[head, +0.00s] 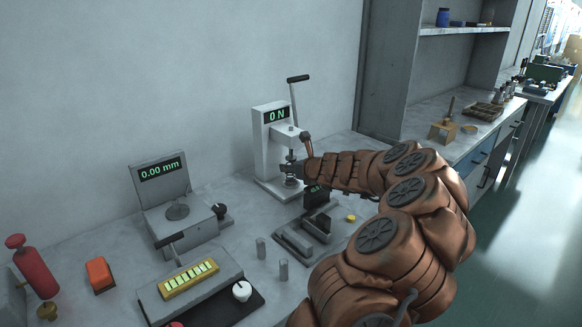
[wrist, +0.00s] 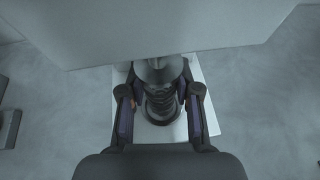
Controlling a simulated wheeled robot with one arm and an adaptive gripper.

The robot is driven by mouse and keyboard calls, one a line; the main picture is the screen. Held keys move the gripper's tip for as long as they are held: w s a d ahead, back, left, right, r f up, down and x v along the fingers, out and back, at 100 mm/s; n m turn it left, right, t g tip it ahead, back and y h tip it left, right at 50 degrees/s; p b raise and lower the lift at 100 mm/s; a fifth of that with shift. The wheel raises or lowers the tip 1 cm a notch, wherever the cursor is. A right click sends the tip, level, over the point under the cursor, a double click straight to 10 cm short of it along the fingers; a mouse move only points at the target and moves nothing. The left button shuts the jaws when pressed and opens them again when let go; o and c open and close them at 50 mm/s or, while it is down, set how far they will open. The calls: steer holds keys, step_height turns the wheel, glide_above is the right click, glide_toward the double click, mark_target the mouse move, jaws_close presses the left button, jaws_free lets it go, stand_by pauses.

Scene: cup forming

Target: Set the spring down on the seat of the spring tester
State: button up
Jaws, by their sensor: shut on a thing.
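The spring tester (head: 263,150) is a white press with a dark lever on top and a display reading 0 N. My gripper (head: 292,172) reaches in from the right, under its ram and above its base. In the wrist view my gripper (wrist: 160,97) is shut on the dark coiled spring (wrist: 161,104), one finger at each side. The grey round ram covers the spring's upper end. The white base plate (wrist: 205,88) shows below. The seat is mostly hidden by the spring, and I cannot tell whether the spring touches it.
The tester's head (wrist: 160,30) stands close in front of my gripper. A grey gauge reading 0.00 mm (head: 165,195) stands to the left.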

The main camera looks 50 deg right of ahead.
steer(key=o, duration=0.9)
steer(key=shift+f, duration=0.1)
steer(key=shift+o, duration=0.2)
steer(key=shift+s+r, duration=0.2)
steer(key=shift+r, duration=0.05)
steer(key=p+v, duration=0.1)
steer(key=v, duration=1)
steer(key=shift+s+a, duration=0.1)
steer(key=shift+s, duration=0.15)
